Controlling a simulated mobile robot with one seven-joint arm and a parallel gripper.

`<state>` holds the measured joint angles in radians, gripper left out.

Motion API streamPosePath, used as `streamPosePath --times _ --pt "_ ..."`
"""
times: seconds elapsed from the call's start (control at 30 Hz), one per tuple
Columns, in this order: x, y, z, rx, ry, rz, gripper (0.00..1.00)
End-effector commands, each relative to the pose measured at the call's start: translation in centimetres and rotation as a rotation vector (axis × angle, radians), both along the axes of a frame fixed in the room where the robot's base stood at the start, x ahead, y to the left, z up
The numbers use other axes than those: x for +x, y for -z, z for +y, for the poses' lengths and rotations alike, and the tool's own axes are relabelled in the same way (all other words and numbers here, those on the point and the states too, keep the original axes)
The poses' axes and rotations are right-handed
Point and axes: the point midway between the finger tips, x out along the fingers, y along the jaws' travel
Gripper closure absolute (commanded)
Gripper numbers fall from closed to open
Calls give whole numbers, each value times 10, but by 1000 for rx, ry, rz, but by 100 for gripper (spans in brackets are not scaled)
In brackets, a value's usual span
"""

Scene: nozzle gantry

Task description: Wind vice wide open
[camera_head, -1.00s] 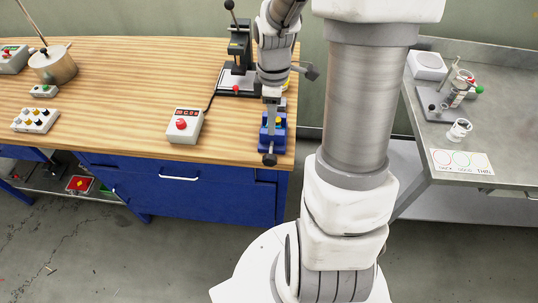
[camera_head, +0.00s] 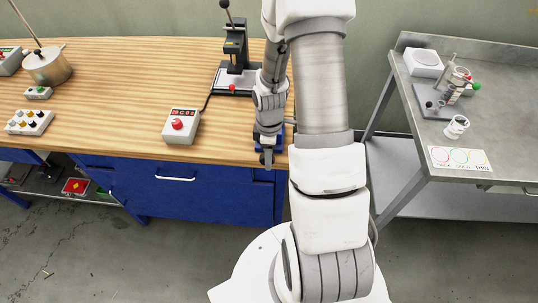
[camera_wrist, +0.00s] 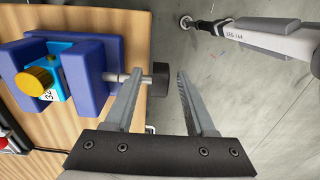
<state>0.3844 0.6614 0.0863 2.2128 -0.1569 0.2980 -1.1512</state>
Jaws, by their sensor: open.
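The blue vice (camera_wrist: 92,72) sits at the edge of the wooden bench in the wrist view. A light-blue block (camera_wrist: 60,70) with a gold-coloured round part (camera_wrist: 36,80) stands between its jaws. The vice's screw (camera_wrist: 124,77) runs out past the bench edge to a dark knob (camera_wrist: 159,80). My gripper (camera_wrist: 161,74) is open, with one finger on each side of the knob; whether either finger touches it I cannot tell. In the head view my arm hides most of the vice, and my gripper (camera_head: 267,157) is at the bench's front right corner.
On the bench (camera_head: 110,85) stand a white box with a red button and display (camera_head: 181,126), a black press (camera_head: 236,65), a button box (camera_head: 29,122) and a metal pot (camera_head: 48,66). A steel table (camera_head: 420,140) with fixtures stands at right, across a gap.

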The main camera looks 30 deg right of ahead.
Motion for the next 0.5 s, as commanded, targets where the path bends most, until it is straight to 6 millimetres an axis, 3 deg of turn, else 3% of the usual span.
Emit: streamPosePath --times 0.33,0.5 --pt "0 3 0 -1 0 -1 46" --pt "0 3 0 -1 0 -1 77"
